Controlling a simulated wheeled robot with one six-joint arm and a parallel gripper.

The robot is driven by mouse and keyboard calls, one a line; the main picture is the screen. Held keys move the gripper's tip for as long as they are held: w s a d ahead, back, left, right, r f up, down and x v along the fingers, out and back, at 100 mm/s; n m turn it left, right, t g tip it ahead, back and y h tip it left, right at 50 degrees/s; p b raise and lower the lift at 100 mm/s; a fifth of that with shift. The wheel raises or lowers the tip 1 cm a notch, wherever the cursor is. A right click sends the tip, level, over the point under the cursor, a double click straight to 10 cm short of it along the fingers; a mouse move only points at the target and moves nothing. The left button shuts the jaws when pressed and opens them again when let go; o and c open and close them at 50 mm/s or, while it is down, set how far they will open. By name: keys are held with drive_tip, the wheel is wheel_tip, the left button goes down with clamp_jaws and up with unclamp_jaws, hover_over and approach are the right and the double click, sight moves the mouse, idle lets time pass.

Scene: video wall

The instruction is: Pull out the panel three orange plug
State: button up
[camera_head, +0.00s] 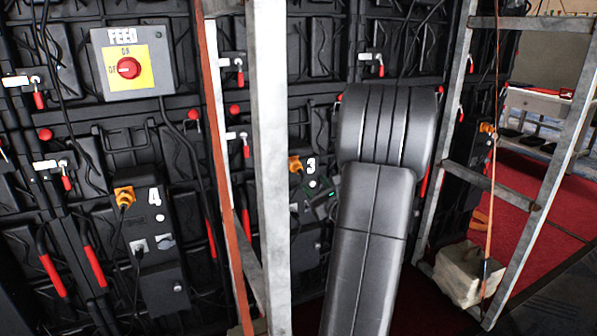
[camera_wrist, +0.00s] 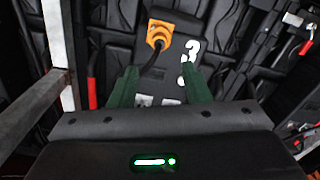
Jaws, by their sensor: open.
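The orange plug (camera_wrist: 160,34) of panel three (camera_wrist: 180,75) sits in the upper part of the panel, with a black cable hanging down from it. In the head view the plug (camera_head: 295,164) shows small beside the white "3", and my arm covers part of the panel (camera_head: 303,235). My gripper (camera_wrist: 158,83) is open, its two green fingers apart and empty. In the wrist view the fingers point toward the panel below the plug, and the plug's cable shows between them. In the head view only part of my gripper (camera_head: 325,203) shows in front of the panel.
Panel four (camera_head: 160,225) with its own orange plug (camera_head: 124,196) is to the left. A metal upright (camera_head: 270,150) stands close left of panel three. A feed switch box (camera_head: 133,65) is at upper left. A metal frame (camera_head: 480,120) and a pale sandbag (camera_head: 465,272) are at right.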

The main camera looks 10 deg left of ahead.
drive_tip(key=b+x, duration=0.1)
drive_tip(key=x, duration=1)
clamp_jaws()
drive_tip(key=shift+b+v, duration=0.55)
drive_tip(key=shift+v, duration=0.25)
drive_tip(key=shift+f, duration=0.15)
unclamp_jaws()
drive_tip(key=p, duration=0.2)
approach(300, 172)
drive_tip(key=v, duration=0.5)
drive_tip(key=shift+d, duration=0.15)
